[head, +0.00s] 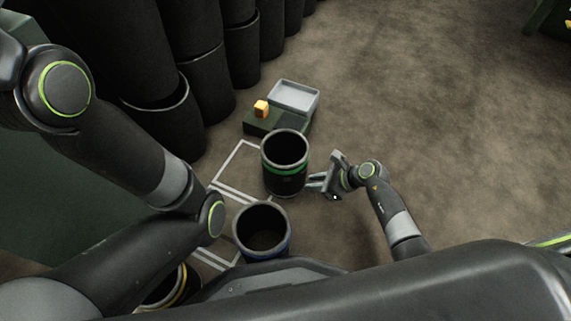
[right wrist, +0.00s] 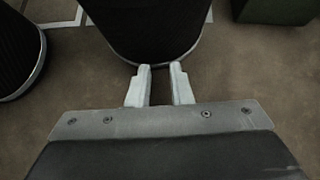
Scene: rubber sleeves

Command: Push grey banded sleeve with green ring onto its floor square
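The grey banded sleeve with the green ring (head: 285,182) stands upright on the floor in the head view. White-outlined floor squares (head: 237,148) lie to its left, and the sleeve stands at the right side of the upper one. My right gripper (head: 313,181) is low at the sleeve's right side. In the right wrist view the dark sleeve (right wrist: 155,35) is just ahead of the two pale fingertips (right wrist: 161,68), which have a gap with nothing between them. Whether they touch the sleeve is unclear. My left gripper is out of view; only its arm shows.
A blue-ringed sleeve (head: 262,248) stands just below the green one, and a yellow-ringed sleeve (head: 178,290) is partly hidden by my arm. Tall dark sleeves (head: 208,85) line the left. Floor at right is clear.

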